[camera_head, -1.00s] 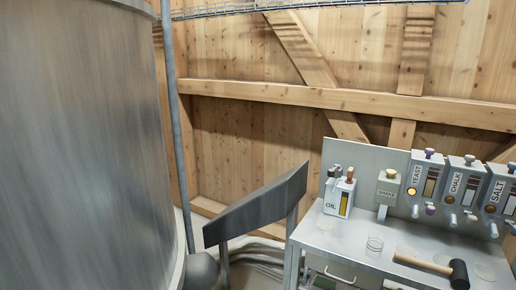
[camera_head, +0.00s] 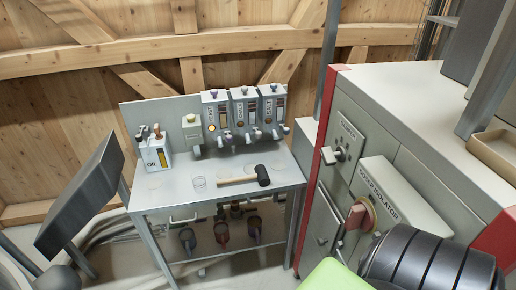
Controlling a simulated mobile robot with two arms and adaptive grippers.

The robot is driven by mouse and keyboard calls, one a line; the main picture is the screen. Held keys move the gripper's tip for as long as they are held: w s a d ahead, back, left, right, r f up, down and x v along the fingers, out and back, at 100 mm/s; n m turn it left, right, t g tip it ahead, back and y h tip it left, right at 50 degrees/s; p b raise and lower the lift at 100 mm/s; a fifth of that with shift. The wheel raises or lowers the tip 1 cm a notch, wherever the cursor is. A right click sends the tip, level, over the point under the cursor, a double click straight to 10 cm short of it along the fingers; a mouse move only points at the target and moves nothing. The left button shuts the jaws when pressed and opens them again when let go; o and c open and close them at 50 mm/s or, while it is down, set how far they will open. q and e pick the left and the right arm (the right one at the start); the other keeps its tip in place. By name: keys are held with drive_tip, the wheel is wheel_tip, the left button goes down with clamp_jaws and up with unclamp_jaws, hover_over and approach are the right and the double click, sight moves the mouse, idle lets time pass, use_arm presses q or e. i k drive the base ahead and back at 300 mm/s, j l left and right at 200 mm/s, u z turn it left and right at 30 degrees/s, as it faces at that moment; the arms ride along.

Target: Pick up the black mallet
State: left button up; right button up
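The black mallet (camera_head: 263,175) lies on its side on the grey metal worktable (camera_head: 172,200), near the table's right end. Its head is black and its pale wooden handle (camera_head: 236,181) points left. Nothing covers it. Neither of my grippers shows in the head view, so I cannot see whether they are open or shut.
A clear glass (camera_head: 199,183) stands left of the handle. Behind are the oil container (camera_head: 156,155) and several dispensers (camera_head: 242,115). A grey cabinet (camera_head: 390,130) with a doser isolator switch stands right. A dark slanted panel (camera_head: 82,205) stands left. A black ribbed object (camera_head: 430,265) fills the lower right corner.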

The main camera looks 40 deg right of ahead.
sight(261, 175)
drive_tip(key=i+z, duration=0.15)
drive_tip(key=z, duration=0.25)
drive_tip(key=i+j+z, duration=0.1)
drive_tip(key=z, duration=0.3)
drive_tip(key=i+j+z, duration=0.15)
drive_tip(key=z, duration=0.3)
